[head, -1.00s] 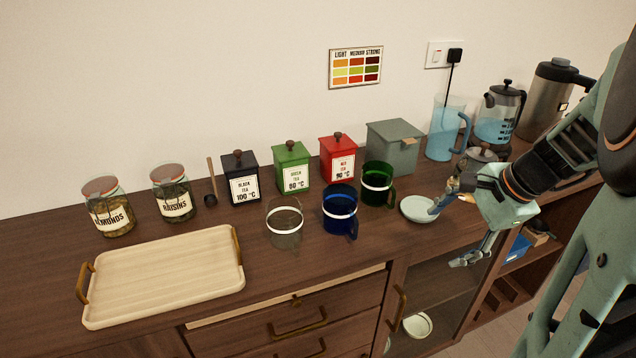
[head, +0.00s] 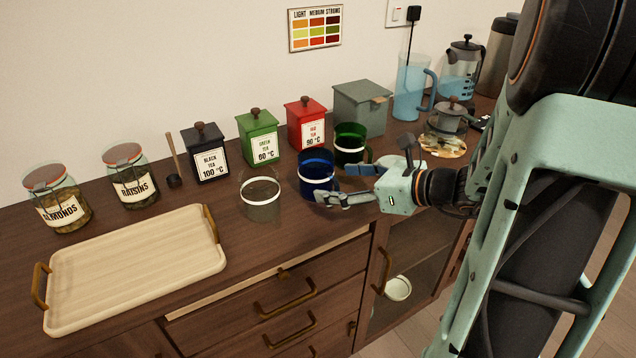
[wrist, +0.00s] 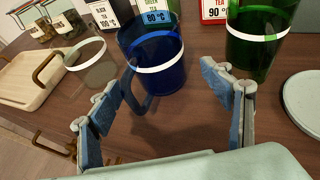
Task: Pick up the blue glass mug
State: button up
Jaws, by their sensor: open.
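The blue glass mug (head: 316,172) stands upright on the wooden counter, with a white band around it. In the wrist view the blue mug (wrist: 158,62) is just ahead of my gripper, its handle pointing toward the left finger. My gripper (head: 345,183) is at the right of the mug in the head view, with fingers spread toward it. In the wrist view my open gripper (wrist: 165,108) has blue pads on both sides, with nothing held between them. The handle is close to the left finger; I cannot tell if they touch.
A green glass mug (head: 349,145) stands close behind the blue one, and a clear glass mug (head: 260,198) stands to its left. Red (head: 305,124), green (head: 258,137) and black (head: 205,153) tea boxes line the back. A wooden tray (head: 140,268) lies at left.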

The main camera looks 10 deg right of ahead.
aim_at(320, 178)
jog(key=x, duration=0.3)
jog(key=b+x, duration=0.1)
jog(key=x, duration=0.1)
jog(key=shift+w+a+r, duration=0.2)
jog(key=shift+w+r, duration=0.05)
jog(key=c, duration=1.5)
